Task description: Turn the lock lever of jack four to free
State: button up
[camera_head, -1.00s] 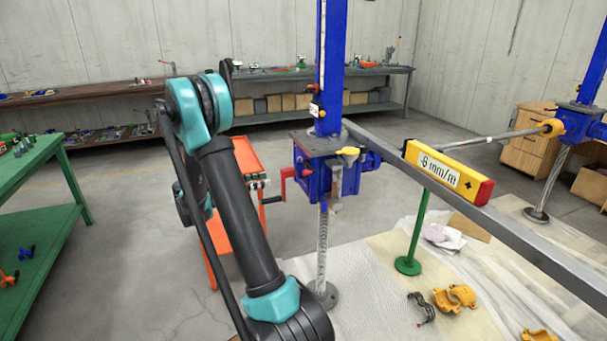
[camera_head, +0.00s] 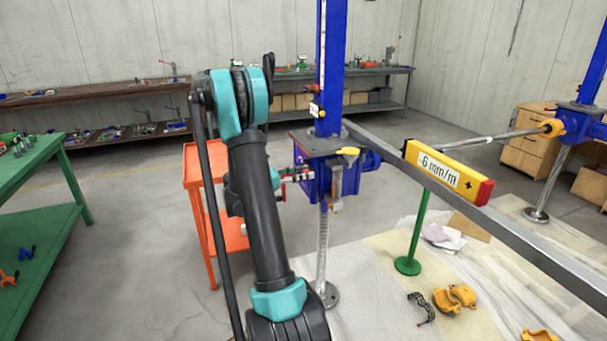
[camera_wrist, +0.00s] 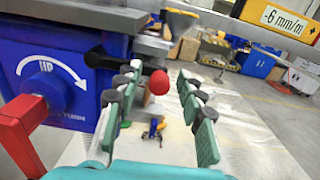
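A blue jack (camera_head: 318,182) stands at the centre of the head view, its body filling the left of the wrist view (camera_wrist: 55,85). I see no number on it. A red ball knob (camera_wrist: 159,82), apparently the lock lever's end, shows between the fingers of my gripper (camera_wrist: 162,88). The fingers are apart, with green pads on both sides; contact with the knob is not clear. In the head view my gripper (camera_head: 292,174) is at the jack's left side, small and partly hidden by my arm. A red crank (camera_wrist: 22,128) is at the wrist view's left.
A yellow level (camera_head: 447,172) reading -6 mm/m lies on the grey rail (camera_head: 545,250) right of the jack. An orange cart (camera_head: 203,170) is left of my arm. A green post (camera_head: 415,232) and yellow clamp parts (camera_head: 454,297) stand or lie on the sheeted floor.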

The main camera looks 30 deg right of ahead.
grip_shut()
dwell(0.3)
jog(key=shift+d+f, duration=0.1)
